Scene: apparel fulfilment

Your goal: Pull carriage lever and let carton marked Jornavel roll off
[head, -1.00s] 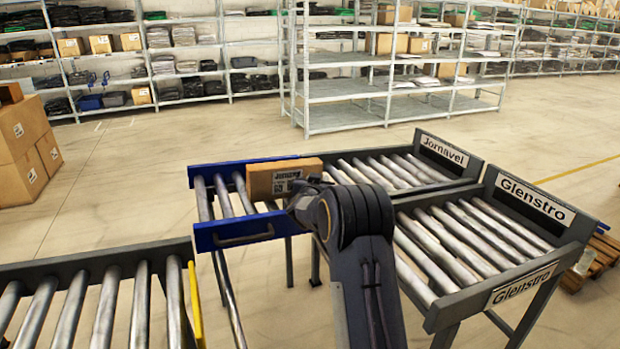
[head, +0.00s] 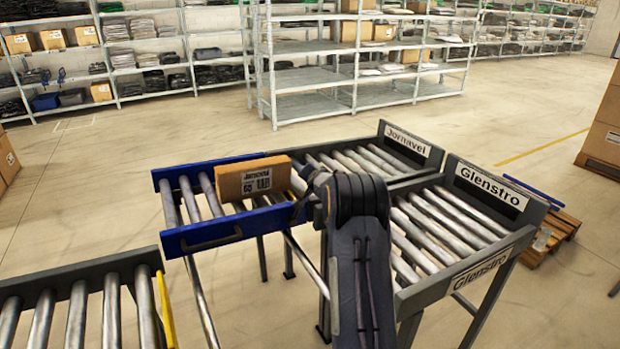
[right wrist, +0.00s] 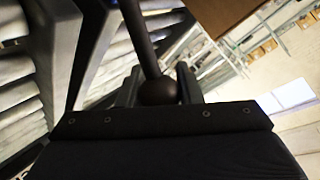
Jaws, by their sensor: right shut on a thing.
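The carton marked Jornavel (head: 250,180) is brown with a printed label. It sits at the right part of the blue-sided roller carriage (head: 212,236), beside the entry of the Jornavel lane (head: 408,143), and looks tilted in the head view. My right gripper (right wrist: 158,88) is shut on the dark round knob of the carriage lever (right wrist: 143,40), whose rod runs up from between the fingers in the right wrist view. In the head view my right arm hides the lever and part of the carriage's right end. My left gripper is out of view.
A roller conveyor (head: 90,268) with a yellow end strip stands at the lower left, with a gap before the carriage. Shelving (head: 360,72) stands behind, across open floor.

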